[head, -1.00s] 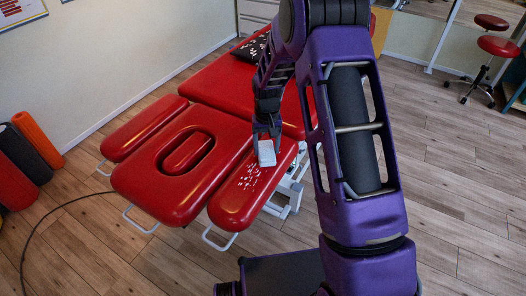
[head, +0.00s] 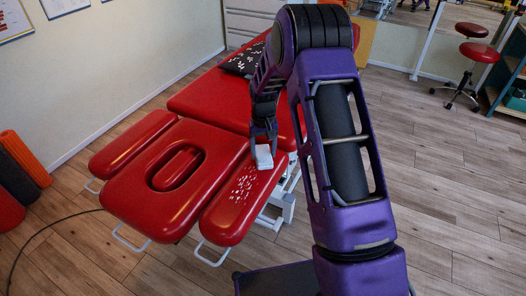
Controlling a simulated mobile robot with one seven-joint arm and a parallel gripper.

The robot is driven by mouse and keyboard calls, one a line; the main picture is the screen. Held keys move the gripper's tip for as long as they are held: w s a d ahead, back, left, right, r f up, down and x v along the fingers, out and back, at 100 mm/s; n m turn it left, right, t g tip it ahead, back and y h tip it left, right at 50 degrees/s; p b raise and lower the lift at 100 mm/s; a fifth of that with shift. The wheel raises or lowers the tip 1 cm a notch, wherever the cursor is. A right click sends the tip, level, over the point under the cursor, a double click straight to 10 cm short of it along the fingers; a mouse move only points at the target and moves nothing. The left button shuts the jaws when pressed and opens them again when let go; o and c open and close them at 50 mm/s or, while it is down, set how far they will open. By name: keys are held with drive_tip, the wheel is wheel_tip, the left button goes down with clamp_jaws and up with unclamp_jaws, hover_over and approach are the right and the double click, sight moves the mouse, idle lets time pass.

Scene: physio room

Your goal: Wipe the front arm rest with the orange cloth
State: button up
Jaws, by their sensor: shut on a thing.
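The front arm rest (head: 226,218) is the red padded piece at the near right of the treatment table's head end. A patch of small white specks (head: 243,186) lies on its middle part. My gripper (head: 263,140) is shut on a pale, whitish-blue cloth-like piece (head: 264,157), at the far end of this arm rest, just beyond the specks. I cannot tell whether the piece touches the pad. No orange cloth shows.
The red treatment table (head: 207,99) has a face hole in its head part and a second arm rest (head: 131,143) at the left. A dark patterned cushion (head: 241,61) lies on it. Rolled mats (head: 24,157) stand at the left. A red stool (head: 474,52) is far right.

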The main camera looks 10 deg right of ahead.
drive_tip(key=shift+s+a+f, duration=0.1)
drive_tip(key=shift+s+a, duration=1.05)
drive_tip(key=shift+s, duration=0.3)
drive_tip(key=shift+s+a, duration=1.15)
drive_tip(key=shift+s, duration=0.35)
drive_tip(key=shift+s+a+f, duration=0.1)
drive_tip(key=shift+s+a, duration=1.05)
drive_tip(key=shift+s, duration=0.3)
drive_tip(key=shift+s+a+r, duration=0.1)
drive_tip(key=shift+s+a, duration=1.05)
drive_tip(key=shift+s, duration=0.3)
drive_tip(key=shift+s+a+r, duration=0.1)
drive_tip(key=shift+s+a, duration=1)
drive_tip(key=shift+s, duration=0.3)
drive_tip(key=shift+r+p, duration=1.95)
drive_tip(key=shift+r, duration=1.05)
wheel_tip(320, 180, up, 3)
drive_tip(key=shift+p, duration=1.05)
drive_tip(key=shift+w+d+f, duration=0.1)
drive_tip(key=shift+w+f, duration=0.1)
